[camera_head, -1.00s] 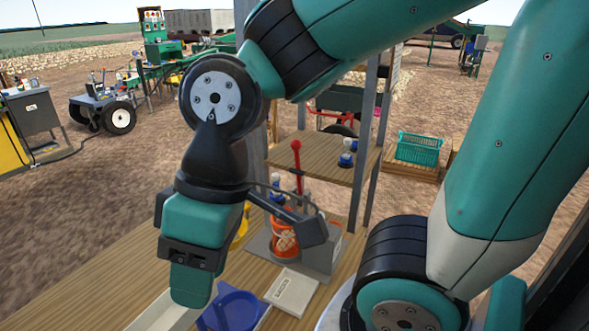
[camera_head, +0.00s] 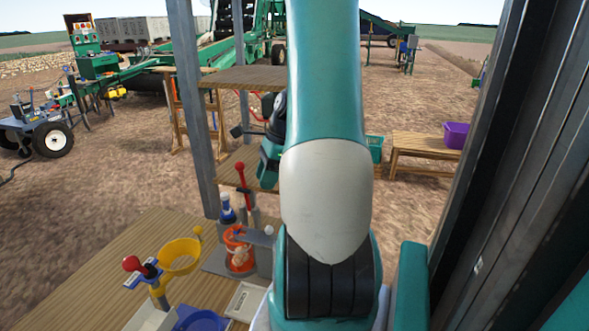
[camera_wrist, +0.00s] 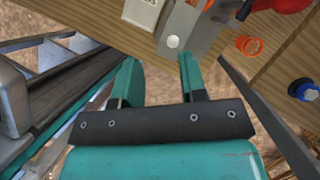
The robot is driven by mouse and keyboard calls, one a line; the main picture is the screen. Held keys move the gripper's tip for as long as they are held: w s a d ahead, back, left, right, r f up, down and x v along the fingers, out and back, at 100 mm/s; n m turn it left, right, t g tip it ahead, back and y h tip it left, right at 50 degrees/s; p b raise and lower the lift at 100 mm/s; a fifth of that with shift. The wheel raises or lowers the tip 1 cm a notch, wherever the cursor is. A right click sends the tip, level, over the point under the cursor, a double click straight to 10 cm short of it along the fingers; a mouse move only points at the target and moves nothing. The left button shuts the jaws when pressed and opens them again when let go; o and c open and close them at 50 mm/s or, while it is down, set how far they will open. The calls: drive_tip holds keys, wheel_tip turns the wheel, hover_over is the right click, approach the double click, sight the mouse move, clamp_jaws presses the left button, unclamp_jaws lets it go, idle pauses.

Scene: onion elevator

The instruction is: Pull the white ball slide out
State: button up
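A white ball (camera_wrist: 172,41) sits on the end of a grey metal part at the top of the wrist view. In the head view a small white ball (camera_head: 269,230) shows at the right of the grey station (camera_head: 216,263), beside an orange bucket (camera_head: 239,258). My gripper (camera_wrist: 159,72) is open and empty in the wrist view. The ball lies beyond the fingertips, nearer the right finger, and no contact shows. In the head view my wrist (camera_head: 269,160) is partly hidden behind my arm, and the fingertips cannot be made out.
A red-knobbed lever (camera_head: 241,180) and a blue bottle-like piece (camera_head: 227,208) stand at the station. A yellow funnel (camera_head: 180,256), blue tray (camera_head: 200,319) and white labelled plate (camera_head: 245,301) are nearby. A blue knob (camera_wrist: 304,90) and orange ring (camera_wrist: 249,45) show on wood.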

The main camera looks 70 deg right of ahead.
sight(271, 227)
drive_tip(key=s+d+f+m, duration=0.2)
drive_tip(key=s+d+m, duration=0.3)
drive_tip(key=shift+t, duration=0.3)
drive_tip(key=p+x, duration=0.4)
drive_tip(key=x, duration=1.3)
drive_tip(key=shift+s+d+f, duration=0.1)
drive_tip(key=shift+s+d, duration=0.05)
drive_tip(key=shift+c, duration=0.5)
drive_tip(key=c, duration=0.6)
drive_tip(key=shift+s+d+p, duration=0.1)
drive_tip(key=shift+s+p, duration=0.1)
drive_tip(key=shift+s, duration=1.1)
drive_tip(key=shift+s+d+p, duration=0.15)
drive_tip(key=shift+s, duration=1.15)
drive_tip(key=o, duration=1)
drive_tip(key=shift+o, duration=0.2)
